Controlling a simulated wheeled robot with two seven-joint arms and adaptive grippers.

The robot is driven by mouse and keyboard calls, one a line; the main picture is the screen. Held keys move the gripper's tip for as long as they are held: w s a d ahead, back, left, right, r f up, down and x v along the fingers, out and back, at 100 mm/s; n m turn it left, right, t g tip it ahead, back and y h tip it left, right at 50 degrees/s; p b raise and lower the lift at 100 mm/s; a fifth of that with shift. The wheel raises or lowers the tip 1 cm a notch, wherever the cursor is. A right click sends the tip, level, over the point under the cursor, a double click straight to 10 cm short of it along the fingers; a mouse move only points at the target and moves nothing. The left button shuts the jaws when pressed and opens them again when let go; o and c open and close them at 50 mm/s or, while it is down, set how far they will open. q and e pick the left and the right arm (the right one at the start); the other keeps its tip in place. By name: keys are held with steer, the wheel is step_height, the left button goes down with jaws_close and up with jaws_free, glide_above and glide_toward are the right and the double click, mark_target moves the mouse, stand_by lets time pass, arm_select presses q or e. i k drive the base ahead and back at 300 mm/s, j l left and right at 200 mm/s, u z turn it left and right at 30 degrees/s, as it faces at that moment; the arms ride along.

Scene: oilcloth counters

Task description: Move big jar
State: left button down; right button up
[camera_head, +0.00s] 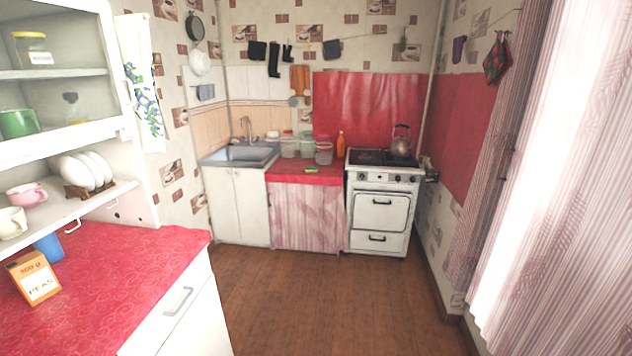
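Three clear glass jars stand close together on the red-topped counter (285,177) between the sink and the stove. One jar (289,146) with a reddish lid is at the left, by the sink. A jar with a greenish look (307,147) stands in the middle. Another jar (324,154) stands at the right, nearer the front. They look close in size, and I cannot tell which is the big jar. A smaller jar (33,50) with a yellow lid and a label sits on the upper cabinet shelf at the left. Neither of my grippers is in view.
An orange bottle (340,145) and a stove (379,205) with a kettle (401,145) are right of the jars; a sink (240,153) is left. A peas box (34,278) stands on the near red counter (130,270). The wooden floor (320,300) between is clear.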

mark_target(323, 147)
steer(key=i, duration=1.65)
steer(key=i+j+z, duration=0.25)
steer(key=i, duration=0.55)
steer(key=i+j+z, duration=0.1)
steer(key=i+z, duration=0.25)
steer(key=i+j+z, duration=0.25)
steer(key=i+z, duration=0.15)
steer(key=i+j+z, duration=0.35)
steer(key=i+j, duration=0.05)
steer(key=i, duration=0.05)
